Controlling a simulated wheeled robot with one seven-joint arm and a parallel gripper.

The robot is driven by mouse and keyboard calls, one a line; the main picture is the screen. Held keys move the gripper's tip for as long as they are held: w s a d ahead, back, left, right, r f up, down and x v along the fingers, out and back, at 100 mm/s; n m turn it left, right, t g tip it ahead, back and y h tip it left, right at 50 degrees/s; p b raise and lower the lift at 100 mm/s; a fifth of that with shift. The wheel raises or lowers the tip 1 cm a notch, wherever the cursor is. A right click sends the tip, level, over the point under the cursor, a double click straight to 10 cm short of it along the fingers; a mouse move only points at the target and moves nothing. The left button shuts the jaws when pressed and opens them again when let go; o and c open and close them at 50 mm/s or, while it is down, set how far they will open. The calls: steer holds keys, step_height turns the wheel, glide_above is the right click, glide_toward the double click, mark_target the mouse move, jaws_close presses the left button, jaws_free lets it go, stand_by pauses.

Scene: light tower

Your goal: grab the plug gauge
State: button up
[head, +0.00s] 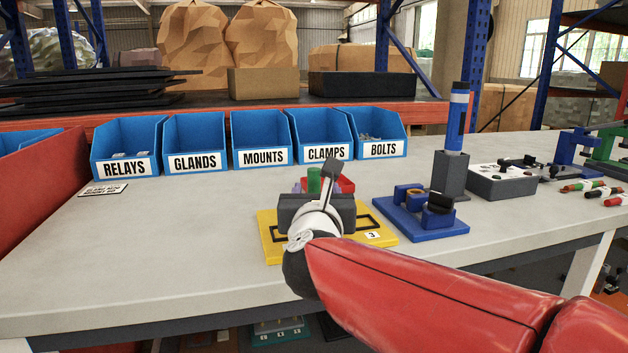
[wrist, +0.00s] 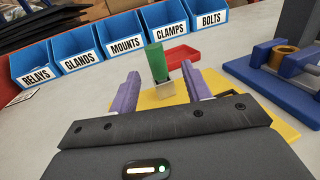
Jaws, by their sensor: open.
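A green upright cylinder, which I take to be the plug gauge, shows in the head view (head: 314,181) just beyond my gripper. It also shows in the wrist view (wrist: 156,62), with a small pale block (wrist: 172,90) at its foot. It stands over a yellow base plate (head: 272,240). My gripper (wrist: 160,74) is open, with one purple finger to each side in the wrist view and the cylinder showing in the gap. I see no contact. In the head view my gripper hides the cylinder's lower part.
A red tray (head: 345,186) sits close behind the cylinder. A blue fixture (head: 420,222) with a brass ring stands to the right, beside a dark holder (head: 451,175) with a tall blue piece (head: 456,120). Labelled blue bins line the back. The bench's left side is mostly clear.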

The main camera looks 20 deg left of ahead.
mark_target(314, 179)
steer(key=x, duration=0.2)
steer(key=p+x, duration=0.1)
steer(key=x, duration=0.2)
steer(key=p+x, duration=0.1)
steer(key=x, duration=0.1)
steer(key=shift+w+a+r, duration=0.3)
steer(key=shift+w+r, duration=0.05)
jaws_close()
steer(key=shift+r, duration=0.1)
